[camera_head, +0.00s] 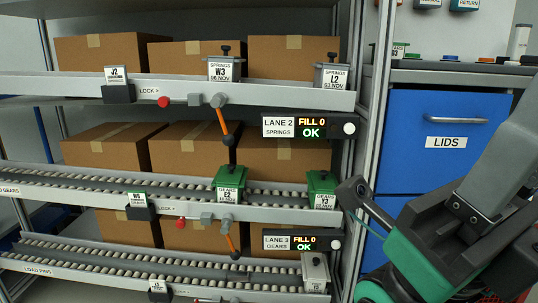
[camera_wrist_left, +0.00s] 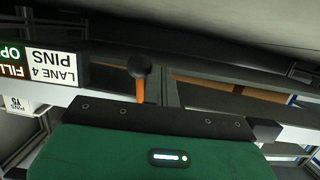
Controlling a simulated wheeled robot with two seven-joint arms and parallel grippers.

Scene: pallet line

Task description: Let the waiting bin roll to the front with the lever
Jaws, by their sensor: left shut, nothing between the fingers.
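In the left wrist view, which is upside down, a lever with a black knob and orange rod (camera_wrist_left: 140,90) stands just beyond the dark edge of my left gripper (camera_wrist_left: 160,115). The gripper is shut and empty; I cannot tell whether it touches the lever. Beside it is the LANE 4 PINS sign (camera_wrist_left: 50,68), with part of a lit display. A bin with a PINS label (camera_wrist_left: 20,104) shows below the sign. In the head view, a grey bin (camera_head: 315,272) is at the right end of the bottom lane.
Above, the LANE 2 lever (camera_head: 222,122) and LANE 3 lever (camera_head: 230,240) hang from their rails. Green bins (camera_head: 229,183) (camera_head: 321,188) stand on the middle lane, grey bins (camera_head: 224,68) (camera_head: 331,76) on the top one. A blue LIDS drawer (camera_head: 440,143) is right.

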